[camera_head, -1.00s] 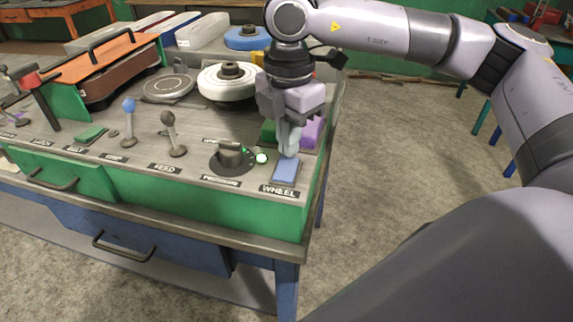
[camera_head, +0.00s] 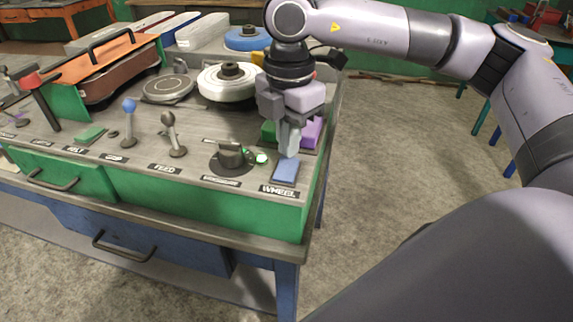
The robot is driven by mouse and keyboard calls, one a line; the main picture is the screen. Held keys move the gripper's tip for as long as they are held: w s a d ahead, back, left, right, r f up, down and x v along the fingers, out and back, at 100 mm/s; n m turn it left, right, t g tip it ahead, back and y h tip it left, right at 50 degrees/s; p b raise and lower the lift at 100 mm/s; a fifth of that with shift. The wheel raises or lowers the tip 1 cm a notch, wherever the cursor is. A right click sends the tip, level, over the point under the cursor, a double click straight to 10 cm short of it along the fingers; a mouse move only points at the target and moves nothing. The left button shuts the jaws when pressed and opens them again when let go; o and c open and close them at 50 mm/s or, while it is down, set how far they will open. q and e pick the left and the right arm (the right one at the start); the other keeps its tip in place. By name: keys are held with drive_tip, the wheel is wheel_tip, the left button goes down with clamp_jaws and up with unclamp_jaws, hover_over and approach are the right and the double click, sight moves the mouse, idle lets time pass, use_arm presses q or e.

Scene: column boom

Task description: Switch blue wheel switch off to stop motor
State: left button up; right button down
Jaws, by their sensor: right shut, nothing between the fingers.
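The blue wheel switch (camera_head: 286,172) is a flat blue rocker at the front right corner of the machine top, just above the label WHEEL (camera_head: 279,190). My right gripper (camera_head: 289,153) points down at the far edge of the switch, with its fingers shut and empty. The fingertips overlap the switch's far end in the picture; I cannot tell whether they touch it. A green light (camera_head: 261,158) glows to the left of the switch. The white wheel (camera_head: 228,82) lies flat farther back. My left gripper is out of view.
A dark rotary knob (camera_head: 231,157) sits left of the switch. A grey-knobbed lever (camera_head: 172,132) and a blue-knobbed lever (camera_head: 129,120) stand farther left. Green and purple blocks lie behind my right gripper. The floor right of the bench is clear.

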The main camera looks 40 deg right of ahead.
sight(289, 161)
drive_tip(key=shift+f+b, duration=0.9)
drive_tip(key=shift+f, duration=0.15)
idle(0.8)
drive_tip(key=shift+r, duration=0.15)
drive_tip(key=shift+r+p, duration=2.3)
drive_tip(key=shift+r, duration=1.15)
